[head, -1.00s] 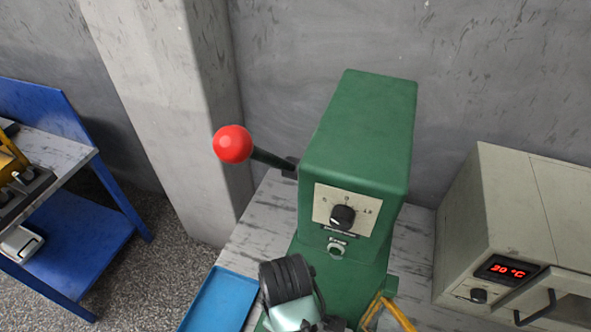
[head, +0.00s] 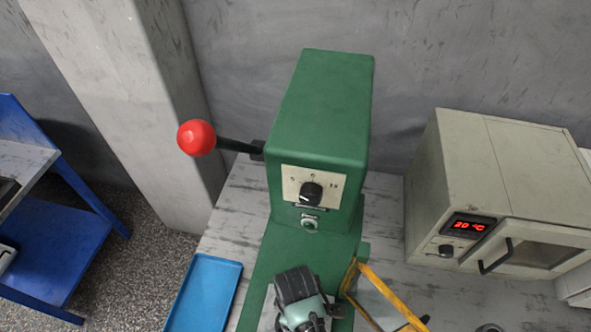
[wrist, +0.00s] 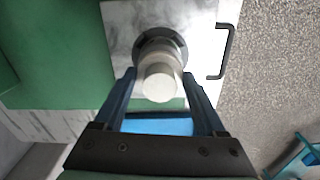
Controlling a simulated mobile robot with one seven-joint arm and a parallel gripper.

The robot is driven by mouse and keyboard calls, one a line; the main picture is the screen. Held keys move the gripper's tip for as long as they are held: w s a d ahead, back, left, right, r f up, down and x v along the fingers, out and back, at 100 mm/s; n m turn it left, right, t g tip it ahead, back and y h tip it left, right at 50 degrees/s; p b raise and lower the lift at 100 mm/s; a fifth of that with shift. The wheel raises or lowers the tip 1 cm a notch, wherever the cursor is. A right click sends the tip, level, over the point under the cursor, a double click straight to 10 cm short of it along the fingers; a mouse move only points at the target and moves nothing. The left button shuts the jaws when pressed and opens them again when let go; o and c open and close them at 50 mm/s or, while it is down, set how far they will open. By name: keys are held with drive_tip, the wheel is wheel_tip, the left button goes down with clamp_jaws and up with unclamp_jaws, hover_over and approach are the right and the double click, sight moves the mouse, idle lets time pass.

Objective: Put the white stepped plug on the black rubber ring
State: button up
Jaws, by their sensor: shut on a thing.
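In the wrist view, the white stepped plug (wrist: 160,84) is between the fingertips of my gripper (wrist: 161,76), which is shut on it. The plug's round end faces the camera. A dark ring (wrist: 180,44), which looks like the black rubber ring, shows around and behind the plug on a bright metal plate. The plug covers part of the ring, and I cannot tell whether the two touch. In the head view, my arm's wrist is at the bottom middle; the plug and ring cannot be made out there.
The green press (head: 315,125) with a red-knobbed lever (head: 196,138) stands on the table. A blue tray (head: 204,292) is at its left, a yellow frame (head: 372,285) at its right. A beige oven (head: 500,190) stands farther right. A dark handle (wrist: 230,52) edges the metal plate.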

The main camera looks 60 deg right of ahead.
drive_tip(key=o, duration=1.3)
drive_tip(key=shift+o, duration=0.2)
wheel_tip(320, 180, up, 12)
drive_tip(key=shift+b, duration=0.4)
